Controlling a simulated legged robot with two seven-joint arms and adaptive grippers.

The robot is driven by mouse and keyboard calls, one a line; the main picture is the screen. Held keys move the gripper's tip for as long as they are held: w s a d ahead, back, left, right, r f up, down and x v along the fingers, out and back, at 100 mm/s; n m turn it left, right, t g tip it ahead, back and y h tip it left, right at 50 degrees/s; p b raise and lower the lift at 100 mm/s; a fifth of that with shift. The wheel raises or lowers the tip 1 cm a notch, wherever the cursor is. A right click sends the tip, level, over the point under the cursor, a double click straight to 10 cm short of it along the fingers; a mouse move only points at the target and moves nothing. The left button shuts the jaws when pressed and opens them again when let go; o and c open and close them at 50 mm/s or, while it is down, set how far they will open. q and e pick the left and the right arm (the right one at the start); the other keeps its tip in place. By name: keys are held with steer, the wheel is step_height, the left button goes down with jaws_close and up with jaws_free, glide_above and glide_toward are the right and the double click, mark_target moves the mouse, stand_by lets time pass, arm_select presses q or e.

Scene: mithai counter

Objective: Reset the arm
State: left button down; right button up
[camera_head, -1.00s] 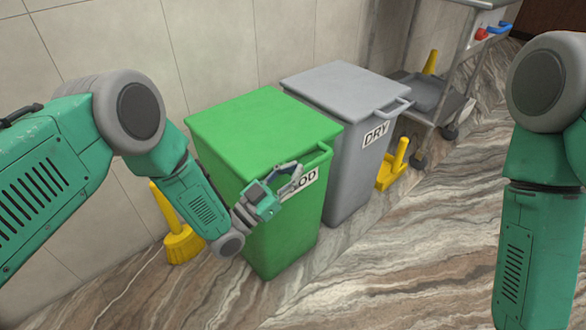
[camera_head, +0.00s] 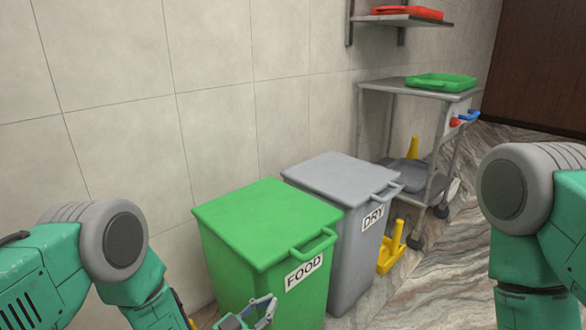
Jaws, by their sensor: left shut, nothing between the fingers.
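My left arm comes in from the left. Its gripper (camera_head: 262,314) is at the bottom edge, in front of the lower part of the green bin. The gripper is shut with nothing held; its lower part is cut off by the frame. My right arm shows at the right edge, but its gripper is out of view. The green bin (camera_head: 262,222) has a FOOD label (camera_head: 304,271) and a closed lid with a front handle. The grey bin (camera_head: 342,180) stands beside it with a DRY label (camera_head: 373,217), lid closed.
A metal trolley (camera_head: 385,88) behind the bins carries a green tray (camera_head: 441,82). A wall shelf (camera_head: 400,20) above it holds a red tray (camera_head: 407,12). A yellow dustpan-like item (camera_head: 391,250) stands by the grey bin. The marble-patterned floor (camera_head: 432,285) at right is clear.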

arm_select(q)
steer(key=s+a+f+n+g+y, duration=0.3)
steer(key=s+a+f+g+y, duration=0.1)
steer(key=s+a+f+y, duration=0.3)
steer(key=s+a+f+n+g+y, duration=0.2)
steer(key=s+a+f+g, duration=0.1)
steer(key=s+a, duration=0.5)
steer(key=s+a+f+n+g+y, duration=0.25)
steer(key=s+a+g, duration=0.2)
steer(key=s, duration=0.65)
steer(key=s+a+r+g+y+p, duration=0.2)
steer(key=s+a+r, duration=0.15)
steer(key=s, duration=0.45)
step_height(320, 180, up, 17)
steer(key=p, duration=1.6)
steer(key=shift+d, duration=0.15)
arm_select(e)
step_height(320, 180, up, 18)
steer(key=shift+a+r, duration=0.15)
steer(key=shift+a, duration=0.05)
arm_select(q)
steer(key=shift+w+n+h, duration=0.1)
steer(key=shift+n+h, duration=0.15)
steer(key=shift+h, duration=0.1)
arm_select(e)
steer(key=shift+a, duration=0.1)
